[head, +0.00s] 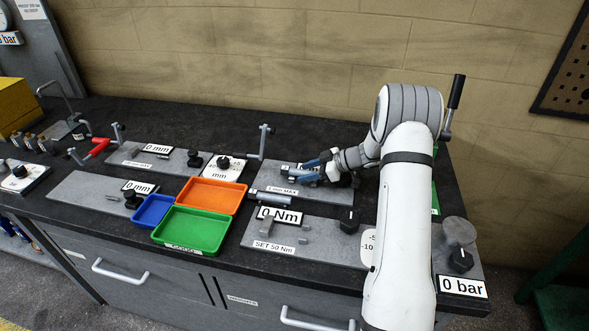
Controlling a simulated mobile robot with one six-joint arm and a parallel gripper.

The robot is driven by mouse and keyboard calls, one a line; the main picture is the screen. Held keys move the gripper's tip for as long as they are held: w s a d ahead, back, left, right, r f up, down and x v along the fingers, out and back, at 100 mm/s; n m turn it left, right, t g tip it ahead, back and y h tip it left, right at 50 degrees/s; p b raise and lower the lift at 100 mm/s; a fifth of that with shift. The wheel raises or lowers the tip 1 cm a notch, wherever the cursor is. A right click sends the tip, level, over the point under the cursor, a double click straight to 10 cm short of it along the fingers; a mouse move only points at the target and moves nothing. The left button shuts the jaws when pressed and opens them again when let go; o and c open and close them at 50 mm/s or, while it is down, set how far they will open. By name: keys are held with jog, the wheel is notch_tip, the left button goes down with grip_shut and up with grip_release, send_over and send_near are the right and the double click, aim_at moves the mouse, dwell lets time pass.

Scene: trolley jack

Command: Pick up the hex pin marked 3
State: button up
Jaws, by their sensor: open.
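No marking 3 is readable in the head view, so I cannot tell which piece is the hex pin marked 3. Several small upright pin-like pieces (30,138) stand at the far left of the bench; their shape and marks are too small to read. My gripper (304,170) has blue fingers and is open, reaching left, low over the grey plate labelled 1 mm MAX (262,187). A small dark and light part shows by the fingers, but I cannot tell what it is. My arm hides part of the bench on the right.
Orange (243,198), blue (139,221) and green (222,248) trays sit at the front middle. Grey fixture plates with knobs and upright posts surround them. A grey cylinder (270,198) lies in front of my gripper. A wall (240,50) stands behind the bench.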

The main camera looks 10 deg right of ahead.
jog(key=shift+c, duration=0.6)
grip_shut()
jog(key=shift+r, duration=0.1)
